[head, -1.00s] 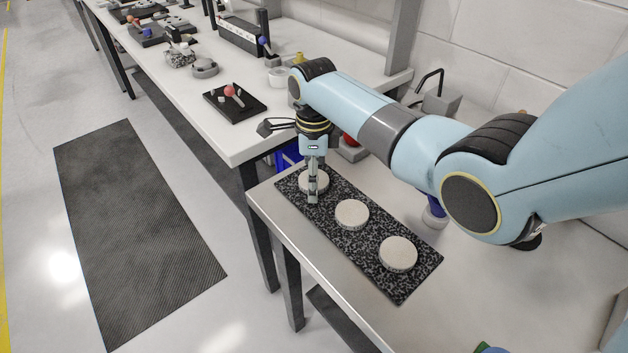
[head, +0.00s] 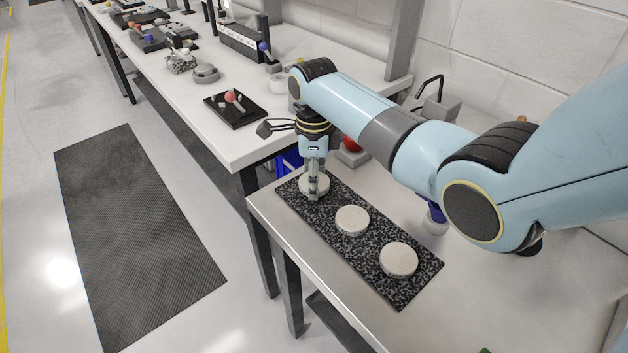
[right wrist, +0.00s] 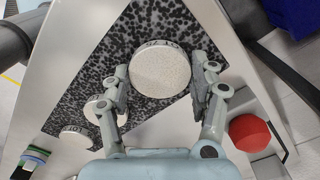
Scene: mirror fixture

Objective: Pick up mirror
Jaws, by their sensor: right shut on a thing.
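Three pale, round, disc-like mirrors lie in a row on a speckled black mat (head: 338,222). The far mirror (head: 314,183) is at my right gripper (head: 314,192), which points down over it. The middle mirror (head: 352,220) and near mirror (head: 398,260) stand free. In the right wrist view, the far mirror (right wrist: 160,68) sits between the fingers of my right gripper (right wrist: 162,92), one finger at each side of its rim. The gripper is shut on this mirror, which still appears to be at the mat. My left gripper is out of view.
A white bench (head: 225,140) with a black plate and red ball (head: 231,97) stands beyond the table. Another red ball (head: 350,144) on a grey base is behind my right wrist. The table's right part (head: 500,290) is mostly clear.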

